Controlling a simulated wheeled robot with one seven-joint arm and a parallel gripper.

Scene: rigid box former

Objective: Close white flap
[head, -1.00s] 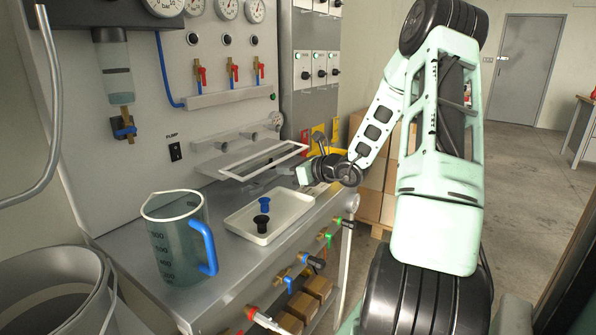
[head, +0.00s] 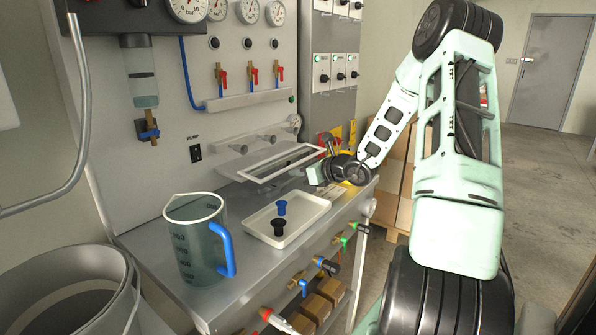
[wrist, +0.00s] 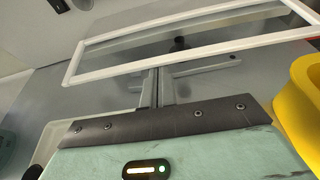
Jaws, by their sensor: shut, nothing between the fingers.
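The white flap (head: 293,167) is a white rectangular frame around a clear pane. In the head view it juts out from the grey back panel, tilted, above the metal bench. In the wrist view its white rim (wrist: 115,74) crosses the upper part. My gripper (wrist: 156,84) is shut and empty, with its fingertips close below the flap's near rim; I cannot tell whether they touch it. In the head view my gripper (head: 304,178) is at the flap's right end, its fingertips small and hard to make out.
A white tray (head: 318,206) with a blue and a black stopper lies on the bench in front of the flap. A measuring jug (head: 192,250) with a blue handle stands left of it. A yellow object (wrist: 303,100) is close on the right in the wrist view. Valves line the bench front.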

